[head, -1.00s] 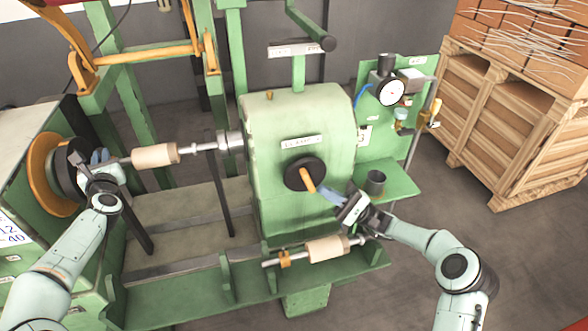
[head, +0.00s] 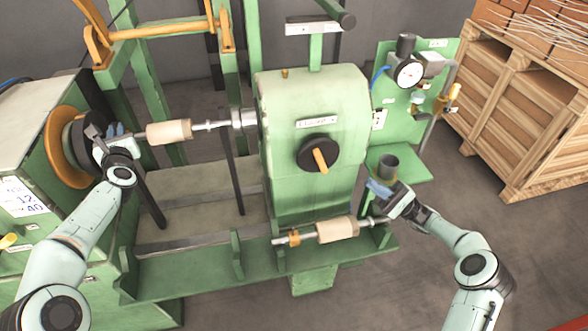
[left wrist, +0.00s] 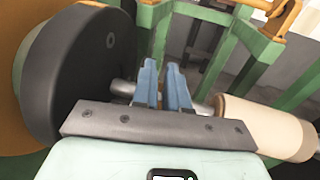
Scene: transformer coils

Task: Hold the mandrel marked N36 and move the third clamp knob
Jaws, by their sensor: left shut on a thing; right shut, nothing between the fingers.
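A mandrel with a cream wooden cylinder (head: 169,132) sits level between the black faceplate (head: 82,150) and the green tailstock (head: 312,95). My left gripper (head: 117,132) is shut on its bare shaft near the faceplate; the left wrist view shows both blue fingers (left wrist: 165,88) around the shaft, left of the cylinder (left wrist: 262,125). A second cream mandrel (head: 337,229) lies on the front rack. No N36 mark is readable. A black round knob (head: 317,152) with an orange handle is on the tailstock front; which knob is third cannot be told. My right gripper (head: 376,188) is shut and empty, right of and below this knob.
A dark cup (head: 388,165) stands on a green shelf (head: 408,168) just above my right gripper. A gauge (head: 410,74) is on the panel behind it. A wooden crate (head: 520,120) stands at the right. An orange clamp (head: 293,238) sits on the front rack's mandrel.

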